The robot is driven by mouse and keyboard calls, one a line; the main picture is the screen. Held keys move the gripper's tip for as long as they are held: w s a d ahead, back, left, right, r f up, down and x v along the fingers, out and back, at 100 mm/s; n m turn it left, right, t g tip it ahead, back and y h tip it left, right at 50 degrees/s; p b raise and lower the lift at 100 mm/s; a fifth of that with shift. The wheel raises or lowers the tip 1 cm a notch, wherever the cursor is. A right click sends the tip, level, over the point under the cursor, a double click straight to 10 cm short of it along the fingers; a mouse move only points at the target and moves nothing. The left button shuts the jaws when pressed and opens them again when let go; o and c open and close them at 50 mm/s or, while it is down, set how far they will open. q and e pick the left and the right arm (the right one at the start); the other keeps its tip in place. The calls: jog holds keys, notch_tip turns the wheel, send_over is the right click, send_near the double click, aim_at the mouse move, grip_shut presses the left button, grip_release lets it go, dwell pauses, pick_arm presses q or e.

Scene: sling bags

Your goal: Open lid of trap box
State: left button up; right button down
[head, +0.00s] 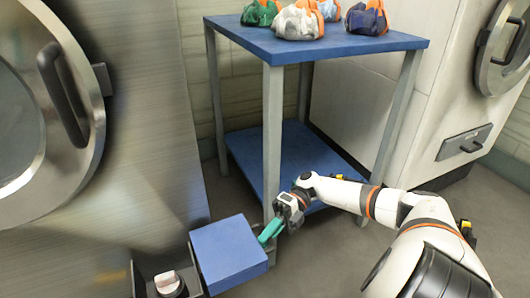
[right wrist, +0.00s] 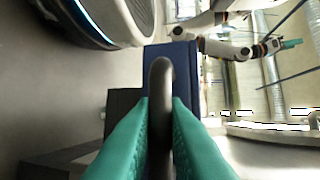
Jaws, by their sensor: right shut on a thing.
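The trap box's blue lid (head: 228,252) is at the lower middle of the head view, beside the table leg. How far it is raised from the box cannot be told. My right gripper (head: 270,232) is at the lid's right edge. In the right wrist view its teal fingers (right wrist: 160,125) are shut on a dark handle (right wrist: 160,75), with a blue panel (right wrist: 185,75) behind it. The handle is hidden in the head view. My left gripper (right wrist: 291,44) shows small at the upper right of the wrist view, away from the box; its jaw opening is unclear.
A blue table (head: 340,45) with several sling bags (head: 298,22) stands behind the box, its front leg close to my right gripper. A large metal machine (head: 130,130) fills the left.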

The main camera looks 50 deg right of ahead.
jog(key=shift+d, duration=0.1)
dwell(0.3)
jog(key=c, duration=1.7)
grip_release()
jog(key=shift+w, duration=0.1)
jog(key=shift+w+d+r, duration=0.1)
jog(key=shift+d+r, duration=0.25)
jog(key=shift+d, duration=1.6)
jog(key=shift+w+d+r, duration=0.15)
jog(key=shift+d+r, duration=0.2)
jog(key=shift+d, duration=1.65)
jog(key=shift+w+d+r, duration=0.1)
jog(key=shift+d+r, duration=0.25)
jog(key=shift+d, duration=1.6)
